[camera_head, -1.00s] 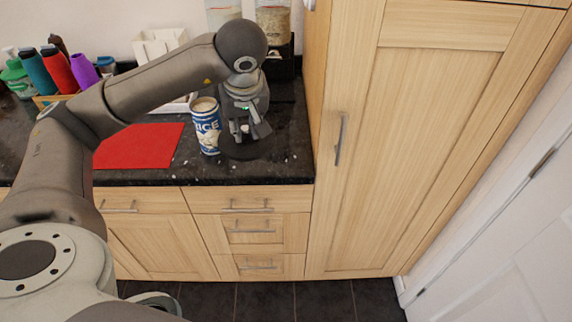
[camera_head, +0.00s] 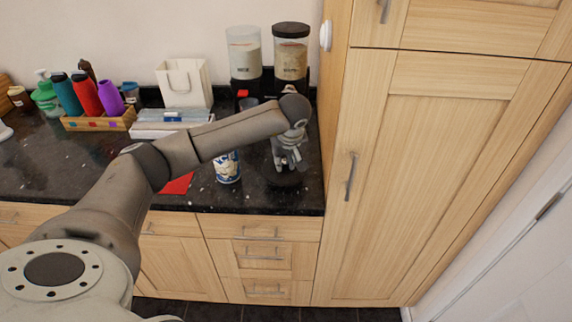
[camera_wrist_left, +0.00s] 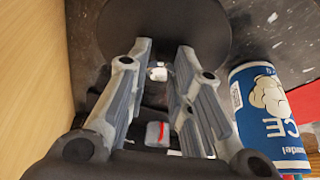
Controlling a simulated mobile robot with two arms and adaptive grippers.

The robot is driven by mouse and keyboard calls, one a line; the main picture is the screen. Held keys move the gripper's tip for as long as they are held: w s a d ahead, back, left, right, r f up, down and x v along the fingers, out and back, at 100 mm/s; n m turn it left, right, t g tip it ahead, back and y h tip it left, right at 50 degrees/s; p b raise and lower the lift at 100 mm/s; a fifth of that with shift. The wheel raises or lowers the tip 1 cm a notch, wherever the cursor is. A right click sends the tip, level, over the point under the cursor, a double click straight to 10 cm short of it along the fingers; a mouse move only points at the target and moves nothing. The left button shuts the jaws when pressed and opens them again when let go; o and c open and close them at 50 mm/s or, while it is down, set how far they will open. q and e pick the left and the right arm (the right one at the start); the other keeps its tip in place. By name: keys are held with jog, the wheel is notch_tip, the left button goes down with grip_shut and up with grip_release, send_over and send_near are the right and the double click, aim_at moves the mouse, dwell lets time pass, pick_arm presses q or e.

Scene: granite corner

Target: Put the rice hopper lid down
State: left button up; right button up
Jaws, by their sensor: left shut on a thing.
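The rice hopper lid (camera_head: 283,179) is a flat black disc near the counter's front edge, at the right end beside the tall cupboard. My left gripper (camera_head: 290,160) is above it, shut on its small knob, which the fingers mostly hide. In the left wrist view the disc (camera_wrist_left: 165,22) lies beyond the fingertips (camera_wrist_left: 163,55). I cannot tell whether it touches the counter. The left clear hopper (camera_head: 244,58) at the back holds pale grains and shows no black lid. My right gripper is not in view.
A dark-lidded hopper (camera_head: 291,58) stands behind. A red mat (camera_head: 178,185) lies left. The tall cupboard (camera_head: 420,170) bounds the right.

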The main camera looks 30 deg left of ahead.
aim_at(287, 165)
pick_arm(q)
jog(key=shift+w+f, duration=0.25)
jog(key=shift+f, duration=0.1)
notch_tip(287, 165, down, 3)
jog(key=shift+w+r+p, duration=0.1)
jog(key=shift+r+p, duration=0.05)
jog(key=shift+p, duration=0.85)
jog(key=shift+f, duration=0.25)
jog(key=shift+f, duration=0.2)
jog(key=o, duration=0.9)
jog(key=shift+o, duration=0.2)
